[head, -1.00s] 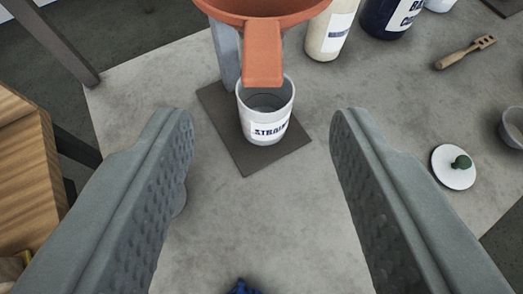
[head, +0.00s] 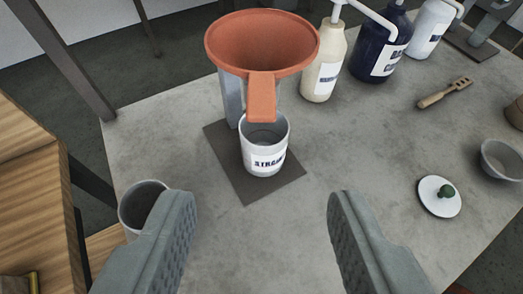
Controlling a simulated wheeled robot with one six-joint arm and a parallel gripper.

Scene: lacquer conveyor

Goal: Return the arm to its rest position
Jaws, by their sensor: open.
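My gripper (head: 262,205) is open and empty, its two grey fingers wide apart at the bottom of the view, above the near part of the grey table (head: 265,250). Beyond the fingers, a white labelled cup (head: 264,158) stands upright on a dark square mat (head: 229,170). An orange funnel-like bowl with a spout (head: 262,95) is held on a grey stand over the cup. The gripper touches none of these. The left finger partly hides a grey cup (head: 133,212) at the lower left.
Cream (head: 324,75), dark blue (head: 381,48) and white (head: 432,25) pump bottles stand at the back right. A wooden surface (head: 30,170) is at left.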

